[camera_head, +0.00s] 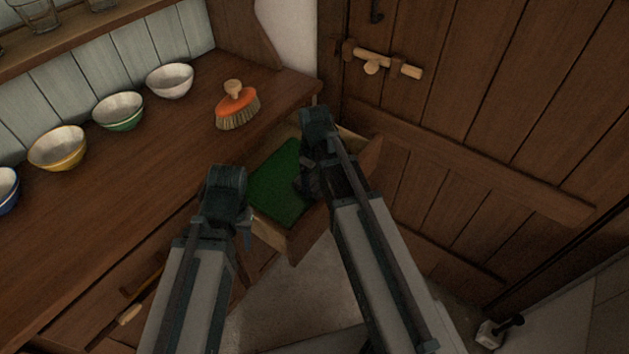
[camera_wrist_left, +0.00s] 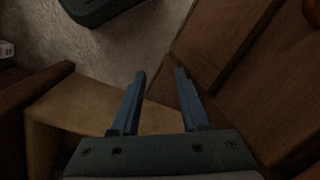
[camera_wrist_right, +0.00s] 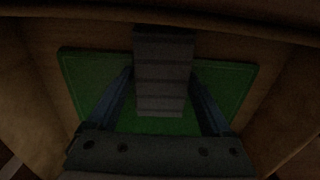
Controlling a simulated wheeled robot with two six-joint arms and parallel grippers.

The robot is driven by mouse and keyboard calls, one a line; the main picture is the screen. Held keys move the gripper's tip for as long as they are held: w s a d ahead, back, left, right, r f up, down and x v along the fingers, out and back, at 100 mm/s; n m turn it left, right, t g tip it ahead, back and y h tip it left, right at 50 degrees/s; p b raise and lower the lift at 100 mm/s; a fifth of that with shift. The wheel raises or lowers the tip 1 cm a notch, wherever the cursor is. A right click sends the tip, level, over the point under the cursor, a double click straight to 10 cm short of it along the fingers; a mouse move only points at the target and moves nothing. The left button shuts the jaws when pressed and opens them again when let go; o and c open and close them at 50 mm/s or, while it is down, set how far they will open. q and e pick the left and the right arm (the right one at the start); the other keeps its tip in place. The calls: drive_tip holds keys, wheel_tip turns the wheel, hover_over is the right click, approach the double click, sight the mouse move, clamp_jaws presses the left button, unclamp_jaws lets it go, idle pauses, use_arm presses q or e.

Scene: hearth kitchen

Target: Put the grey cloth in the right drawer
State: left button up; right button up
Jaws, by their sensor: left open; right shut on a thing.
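The right drawer (camera_head: 268,236) is pulled out at the counter's far end, with a green lining on its floor. My right gripper (camera_head: 308,186) is over the drawer opening, pointing down. In the right wrist view its fingers are shut on the grey cloth (camera_wrist_right: 163,72), which shows as a folded strip above the green lining, inside the drawer walls. Whether the cloth touches the lining I cannot tell. In the head view my arm mostly hides it. My left gripper (camera_wrist_left: 160,74) is open and empty, just outside the drawer's near side.
An orange brush (camera_head: 237,107) lies on the wooden counter (camera_head: 180,130) near the drawer. Several bowls, one of them green (camera_head: 118,111), stand along the back wall. A plank door (camera_head: 440,110) rises close to the drawer's right side. A hammer-like tool (camera_head: 497,331) lies on the floor.

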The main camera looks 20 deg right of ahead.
sight(315, 182)
use_arm(q)
drive_tip(key=shift+f, duration=0.1)
use_arm(e)
drive_tip(key=o, duration=1.1)
drive_tip(key=shift+f, duration=0.1)
wheel_tip(315, 182, up, 13)
drive_tip(key=p, duration=1.3)
use_arm(q)
wheel_tip(315, 182, up, 13)
use_arm(e)
drive_tip(key=s+a+m, duration=0.1)
drive_tip(key=s+a, duration=0.2)
drive_tip(key=s, duration=0.1)
drive_tip(key=s+a+m, duration=0.1)
drive_tip(key=s+a, duration=0.3)
drive_tip(key=s+a+m+h, duration=0.1)
drive_tip(key=s+a, duration=0.3)
drive_tip(key=s, duration=0.1)
drive_tip(key=shift+s+a+r+m, duration=0.1)
drive_tip(key=shift+a+r+m, duration=0.1)
drive_tip(key=shift+m, duration=0.2)
